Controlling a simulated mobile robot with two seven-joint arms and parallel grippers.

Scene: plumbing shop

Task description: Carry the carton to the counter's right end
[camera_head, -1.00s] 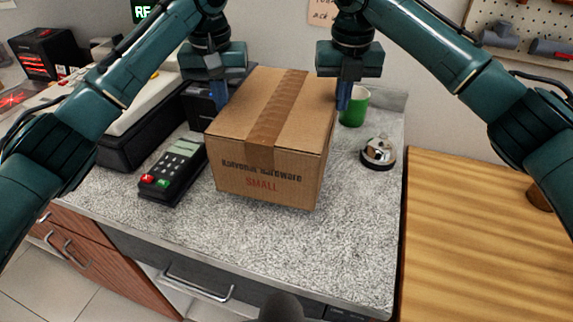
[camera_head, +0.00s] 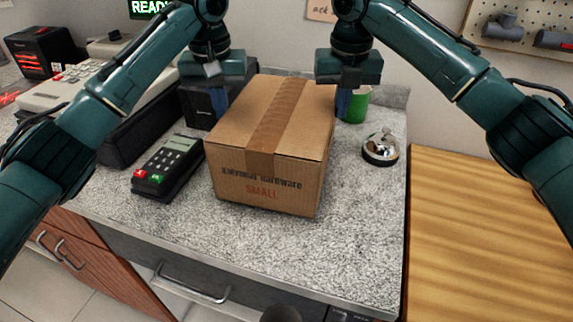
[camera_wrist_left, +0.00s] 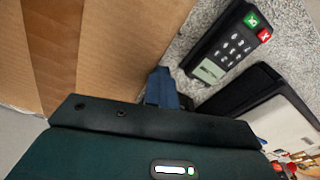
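The brown cardboard carton (camera_head: 262,182), taped along its top and marked "SMALL", is upright over the middle of the grey speckled counter (camera_head: 352,240). I cannot tell for sure whether its base touches the counter. My left gripper (camera_head: 220,101) is at its left side and my right gripper (camera_head: 343,103) at its right side, with the carton between them. The blue fingers of each look closed together, with nothing between them. In the left wrist view the left fingers (camera_wrist_left: 161,88) are against or very close to the carton's side (camera_wrist_left: 115,50). The contact on the right is partly hidden.
A card reader (camera_head: 168,167) lies left of the carton, with a cash register (camera_head: 75,92) beyond. A green mug (camera_head: 357,106) and a silver bell (camera_head: 380,149) stand on the right. The counter's front right is clear. A wooden surface (camera_head: 470,235) adjoins its right edge.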

